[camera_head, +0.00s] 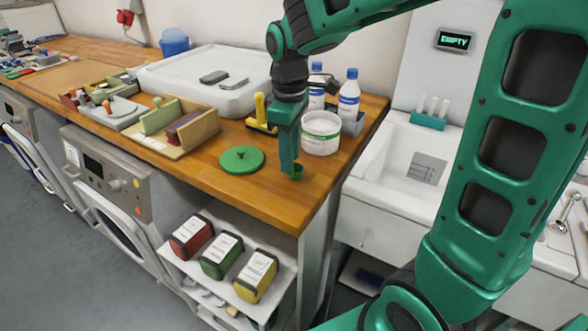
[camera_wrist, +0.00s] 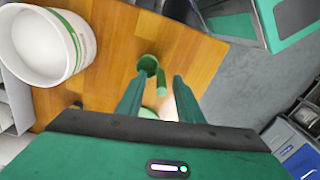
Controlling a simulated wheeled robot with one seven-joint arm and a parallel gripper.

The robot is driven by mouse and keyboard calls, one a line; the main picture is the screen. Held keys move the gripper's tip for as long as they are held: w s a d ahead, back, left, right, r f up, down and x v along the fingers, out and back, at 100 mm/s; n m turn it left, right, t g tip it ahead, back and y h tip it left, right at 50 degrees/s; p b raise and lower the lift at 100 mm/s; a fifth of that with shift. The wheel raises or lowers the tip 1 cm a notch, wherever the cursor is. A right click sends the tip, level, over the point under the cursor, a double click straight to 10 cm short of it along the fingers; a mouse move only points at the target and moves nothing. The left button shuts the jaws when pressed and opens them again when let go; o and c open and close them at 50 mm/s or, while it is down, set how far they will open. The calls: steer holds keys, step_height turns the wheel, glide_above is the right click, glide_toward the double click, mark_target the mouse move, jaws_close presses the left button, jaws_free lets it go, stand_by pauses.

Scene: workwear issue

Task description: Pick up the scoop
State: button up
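My gripper (camera_head: 290,172) points down over the front right part of the wooden counter. In the wrist view, its two fingers (camera_wrist: 160,78) are apart with a gap between them. A small green scoop (camera_head: 298,173) is at the fingertips, partly hidden by them in the head view. In the wrist view, the scoop's round cup (camera_wrist: 147,64) lies just beyond the fingertips, and a short green piece shows beside it. I cannot tell whether either finger touches the scoop.
A white tub (camera_head: 321,135) with a green band stands close behind my gripper; a green round lid (camera_head: 241,160) lies to the left. Bottles (camera_head: 348,98) and a yellow-handled tool (camera_head: 260,112) stand behind. The counter (camera_head: 262,200) ends just right of the scoop, beside a sink (camera_head: 415,160).

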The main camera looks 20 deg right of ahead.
steer(key=shift+c, duration=0.5)
jaws_close()
steer(key=shift+r, duration=0.15)
